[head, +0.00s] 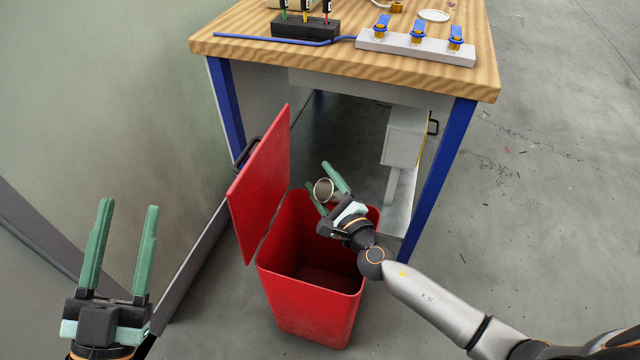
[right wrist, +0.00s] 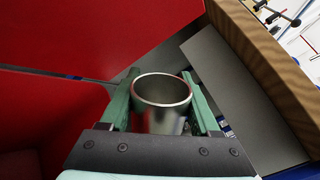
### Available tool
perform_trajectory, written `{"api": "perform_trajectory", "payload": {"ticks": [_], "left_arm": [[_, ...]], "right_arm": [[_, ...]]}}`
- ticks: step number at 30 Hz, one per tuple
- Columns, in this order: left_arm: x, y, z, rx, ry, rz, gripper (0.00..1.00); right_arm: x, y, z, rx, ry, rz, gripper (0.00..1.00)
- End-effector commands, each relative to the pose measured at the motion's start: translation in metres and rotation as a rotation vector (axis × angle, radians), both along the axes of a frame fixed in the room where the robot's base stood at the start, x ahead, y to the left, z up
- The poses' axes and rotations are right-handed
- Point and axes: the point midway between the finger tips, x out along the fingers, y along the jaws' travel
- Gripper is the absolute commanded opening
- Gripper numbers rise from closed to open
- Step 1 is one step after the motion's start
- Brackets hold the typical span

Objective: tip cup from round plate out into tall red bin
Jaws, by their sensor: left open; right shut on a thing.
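The cup (head: 323,189) is a small metal cup, held between the green fingers of my right gripper (head: 325,188) above the far part of the bin opening. In the right wrist view the cup (right wrist: 162,100) shows its open rim, with one finger on each side; its inside looks dark and I cannot tell what it holds. The tall red bin (head: 305,312) stands on the floor with its lid (head: 262,180) swung up on the left. My left gripper (head: 125,225) is open and empty at the lower left. The round plate (head: 434,16) is white and lies on the table.
A wooden workbench (head: 340,55) with blue legs stands behind the bin. On it are a grey block with blue-and-brass fittings (head: 416,47), a black holder (head: 305,27) and a blue rod (head: 270,40). Open floor (head: 540,200) lies to the right.

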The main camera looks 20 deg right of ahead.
Motion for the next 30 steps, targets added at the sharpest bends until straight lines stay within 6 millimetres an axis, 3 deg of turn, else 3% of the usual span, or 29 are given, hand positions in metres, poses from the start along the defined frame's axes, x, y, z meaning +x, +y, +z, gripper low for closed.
{"api": "perform_trajectory", "payload": {"ticks": [11,21,30], "left_arm": [[-0.047,-0.008,0.057,0.006,-0.323,-0.066,0.50],[-0.045,-0.008,0.052,0.000,-0.309,-0.070,0.50],[-0.045,-0.008,0.052,-0.001,-0.308,-0.070,0.50]], "right_arm": [[0.001,-0.006,-0.005,0.211,0.040,0.001,0.02],[0.006,-0.029,0.005,0.702,0.134,0.000,0.02],[0.007,-0.033,0.007,0.799,0.154,0.001,0.02]]}}
